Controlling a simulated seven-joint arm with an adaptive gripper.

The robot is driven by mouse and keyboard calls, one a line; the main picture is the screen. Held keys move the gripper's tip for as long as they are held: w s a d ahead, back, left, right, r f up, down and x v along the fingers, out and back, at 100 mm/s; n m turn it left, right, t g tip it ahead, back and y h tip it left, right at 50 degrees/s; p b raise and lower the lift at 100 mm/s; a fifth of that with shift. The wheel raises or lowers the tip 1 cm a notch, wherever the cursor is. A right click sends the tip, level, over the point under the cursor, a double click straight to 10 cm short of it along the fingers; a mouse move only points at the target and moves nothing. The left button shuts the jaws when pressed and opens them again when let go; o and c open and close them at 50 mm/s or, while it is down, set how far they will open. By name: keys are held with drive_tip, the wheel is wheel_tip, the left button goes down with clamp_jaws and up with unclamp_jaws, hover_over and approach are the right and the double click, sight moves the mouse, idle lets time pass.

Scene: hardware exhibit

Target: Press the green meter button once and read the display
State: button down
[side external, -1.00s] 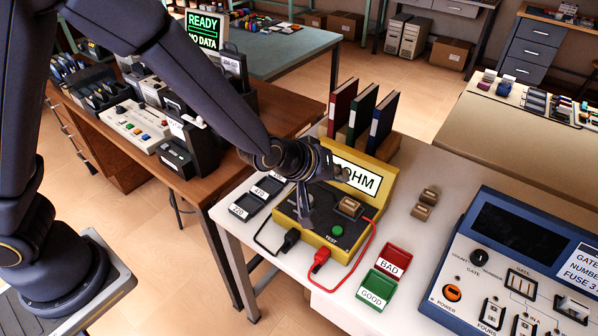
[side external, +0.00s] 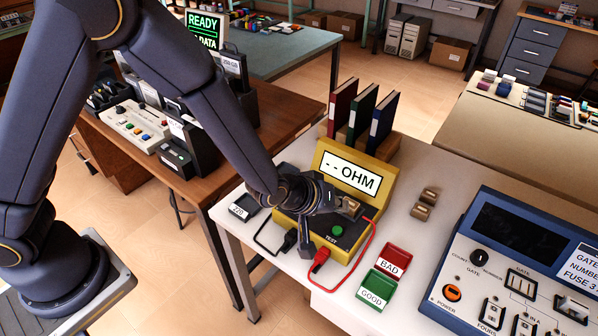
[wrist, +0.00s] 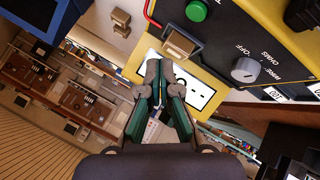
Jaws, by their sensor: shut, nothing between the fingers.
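The yellow meter (side external: 393,192) stands on the white bench, and its display (side external: 350,174) reads "- - OHM". The green button (side external: 337,230) is on the meter's top, beside the word TEST. In the wrist view the green button (wrist: 197,11) is at the top, clear of the fingers. A tan block (side external: 350,206) sits on the meter; it also shows in the wrist view (wrist: 180,46). My gripper (wrist: 160,68) is shut and empty. Its tips appear close to the tan block, over part of the display; contact cannot be told.
Red and black leads run from the meter. A red BAD tray (side external: 394,260) and a green GOOD tray (side external: 377,289) lie in front, right of the red lead. A blue panel (side external: 520,255) stands at right; binders (side external: 362,115) stand behind.

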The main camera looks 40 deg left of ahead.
sight(335, 231)
drive_tip(key=shift+f, duration=2.4)
drive_tip(key=shift+f, duration=0.4)
drive_tip(key=shift+f, duration=0.5)
idle(0.4)
drive_tip(key=shift+r, duration=0.9)
drive_tip(key=shift+r, duration=2.5)
